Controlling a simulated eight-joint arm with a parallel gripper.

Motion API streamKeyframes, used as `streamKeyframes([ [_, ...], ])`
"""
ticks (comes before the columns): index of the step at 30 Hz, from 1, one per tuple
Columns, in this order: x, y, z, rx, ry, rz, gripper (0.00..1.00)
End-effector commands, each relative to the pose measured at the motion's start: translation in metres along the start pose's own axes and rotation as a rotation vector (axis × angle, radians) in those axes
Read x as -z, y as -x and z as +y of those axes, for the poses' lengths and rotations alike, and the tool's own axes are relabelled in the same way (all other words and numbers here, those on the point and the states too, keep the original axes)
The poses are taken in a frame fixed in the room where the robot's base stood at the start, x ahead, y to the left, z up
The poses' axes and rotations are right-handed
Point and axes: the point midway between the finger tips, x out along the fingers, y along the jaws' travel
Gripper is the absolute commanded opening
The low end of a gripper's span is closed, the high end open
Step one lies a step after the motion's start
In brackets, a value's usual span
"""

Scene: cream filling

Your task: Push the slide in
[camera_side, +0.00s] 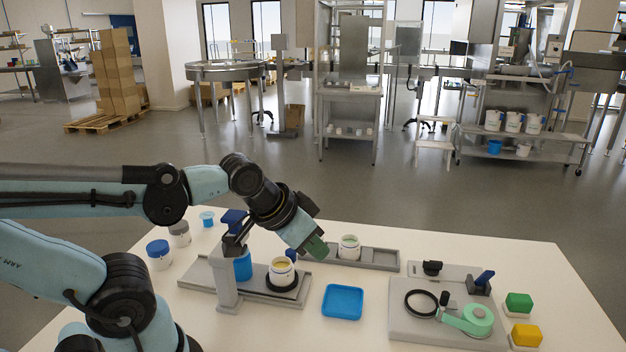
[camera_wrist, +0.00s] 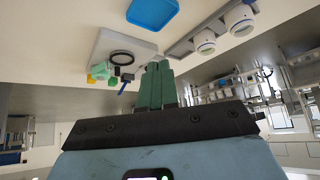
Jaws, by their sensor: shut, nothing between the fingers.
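In the side view, the grey station (camera_side: 205,279) has an upright post (camera_side: 224,285), a blue lever (camera_side: 234,217) and a blue cylinder (camera_side: 243,266). A white jar (camera_side: 282,268) with pale contents stands upright in a black ring holder (camera_side: 291,288) on the station's right part, which looks like the slide. The jar is right of the post, not under it. My gripper (camera_side: 318,248) has green fingers and is shut and empty, above and right of this jar, apart from it. Its fingers also show in the wrist view (camera_wrist: 157,85).
A grey rack (camera_side: 385,258) behind holds a white jar (camera_side: 349,247). A blue tray (camera_side: 342,302) lies front centre. Two lidded jars (camera_side: 159,254) (camera_side: 180,234) stand at left.

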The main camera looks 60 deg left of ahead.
Motion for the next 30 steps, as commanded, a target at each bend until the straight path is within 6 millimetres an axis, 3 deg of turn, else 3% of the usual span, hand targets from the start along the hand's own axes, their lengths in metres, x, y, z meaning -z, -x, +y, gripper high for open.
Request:
streamKeyframes([
  [3,0.0,0.0,0.0,0.0,0.0,0.0,0.0],
  [8,0.003,0.001,-0.005,0.01,0.033,-0.02,0.24],
  [14,0.019,0.002,-0.037,0.074,0.25,-0.159,0.53],
  [24,0.035,-0.003,-0.114,0.235,0.753,-0.457,0.53],
  [30,0.035,-0.006,-0.14,0.293,0.918,-0.551,0.53],
])
